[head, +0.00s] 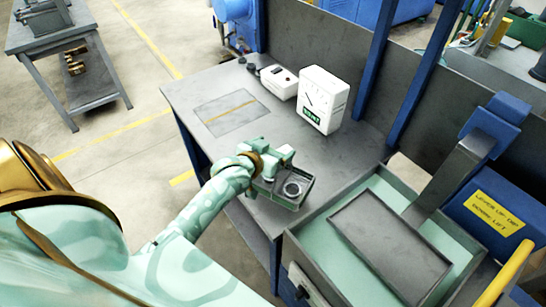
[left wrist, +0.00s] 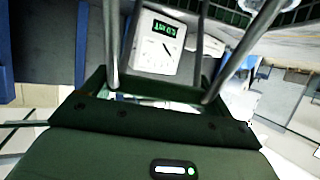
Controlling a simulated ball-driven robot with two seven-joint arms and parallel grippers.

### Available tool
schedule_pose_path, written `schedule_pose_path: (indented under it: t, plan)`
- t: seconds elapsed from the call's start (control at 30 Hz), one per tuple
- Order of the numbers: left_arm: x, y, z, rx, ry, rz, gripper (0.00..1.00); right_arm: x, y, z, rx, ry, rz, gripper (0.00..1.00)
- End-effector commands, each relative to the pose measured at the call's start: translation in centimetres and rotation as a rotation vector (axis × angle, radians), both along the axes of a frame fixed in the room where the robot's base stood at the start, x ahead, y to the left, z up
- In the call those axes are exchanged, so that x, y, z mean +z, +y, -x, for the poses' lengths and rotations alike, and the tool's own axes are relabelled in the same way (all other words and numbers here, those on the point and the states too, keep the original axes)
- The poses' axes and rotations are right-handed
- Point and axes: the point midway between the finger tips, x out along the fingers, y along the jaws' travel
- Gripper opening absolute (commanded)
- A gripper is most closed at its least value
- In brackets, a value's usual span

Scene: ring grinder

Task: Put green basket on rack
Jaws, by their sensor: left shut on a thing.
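The green basket (head: 302,199) is a small open box with a green rim, and grey ring-shaped parts lie inside it. My left gripper (head: 270,172) is shut on its far-left side, at the front edge of the grey bench. I cannot tell whether the basket touches the bench top or hangs just above it. In the left wrist view, grey finger bars cross a green frame, and a white gauge shows beyond it. I cannot make out which thing is the rack. My right gripper is not in view.
The grey bench (head: 180,92) carries a white gauge box (head: 322,98) and a smaller white device (head: 279,82). A grey bin with a teal floor (head: 436,240) holds a dark plate, right of the basket. A blue lift machine with a yellow label (head: 493,213) stands at the right.

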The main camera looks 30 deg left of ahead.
Motion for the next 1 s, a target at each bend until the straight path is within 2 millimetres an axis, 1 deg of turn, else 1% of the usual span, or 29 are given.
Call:
schedule_pose_path:
  t: [0.07,0.2,0.27,0.5,0.63,0.67,0.7,0.97,1.0]
  plan:
    - [-0.5,0.4,-0.5,0.001,-0.004,-0.001,0.3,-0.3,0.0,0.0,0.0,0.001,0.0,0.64]
    - [-2.8,0.3,-0.3,0.0,-0.001,-0.001,0.3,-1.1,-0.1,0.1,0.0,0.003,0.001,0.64]
    - [-3.4,0.3,-0.3,0.0,-0.002,-0.001,0.3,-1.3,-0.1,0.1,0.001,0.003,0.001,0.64]
    - [-3.3,0.3,-0.4,0.0,-0.005,0.0,0.3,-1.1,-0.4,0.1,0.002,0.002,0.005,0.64]
    - [-3.6,0.2,-0.3,0.0,-0.005,0.0,0.3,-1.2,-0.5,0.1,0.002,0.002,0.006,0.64]
    - [-3.7,0.2,-0.3,0.0,-0.001,0.0,0.93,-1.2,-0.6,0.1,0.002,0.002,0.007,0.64]
    - [-3.7,0.2,-0.3,0.0,-0.001,0.0,1.0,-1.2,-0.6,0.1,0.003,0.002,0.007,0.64]
    - [-3.4,0.2,-0.3,0.0,-0.001,-0.001,1.0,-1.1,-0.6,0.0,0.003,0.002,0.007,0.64]
    - [-3.3,0.2,0.1,0.0,0.002,-0.001,1.0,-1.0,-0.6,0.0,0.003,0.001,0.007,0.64]
